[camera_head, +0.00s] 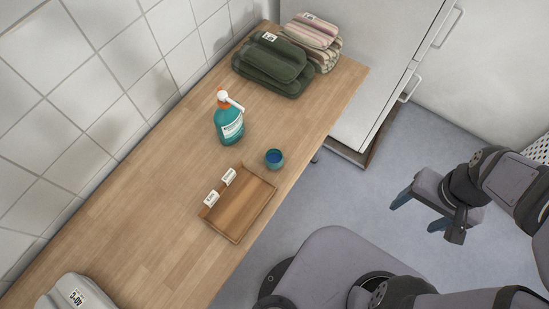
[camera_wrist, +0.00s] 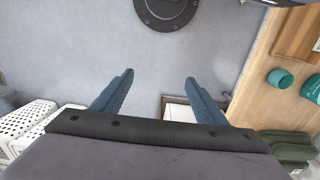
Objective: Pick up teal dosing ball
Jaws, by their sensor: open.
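The teal dosing ball (camera_head: 274,158) is a small rounded cup with a dark blue inside. It sits on the wooden counter (camera_head: 140,220) near its right edge, just beyond the tray's upper corner. It also shows in the wrist view (camera_wrist: 280,78), at the right. My gripper (camera_head: 418,212) is off the counter to the right, over the grey floor, well apart from the ball. In the wrist view its two blue fingers (camera_wrist: 158,88) are spread wide with nothing between them.
A wooden tray (camera_head: 262,207) with two white labels lies beside the ball. A teal bottle with a white and orange top (camera_head: 229,120) stands behind it. Folded green towels (camera_head: 272,66) and striped towels (camera_head: 313,40) lie at the far end. A grey item (camera_head: 75,294) is at lower left.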

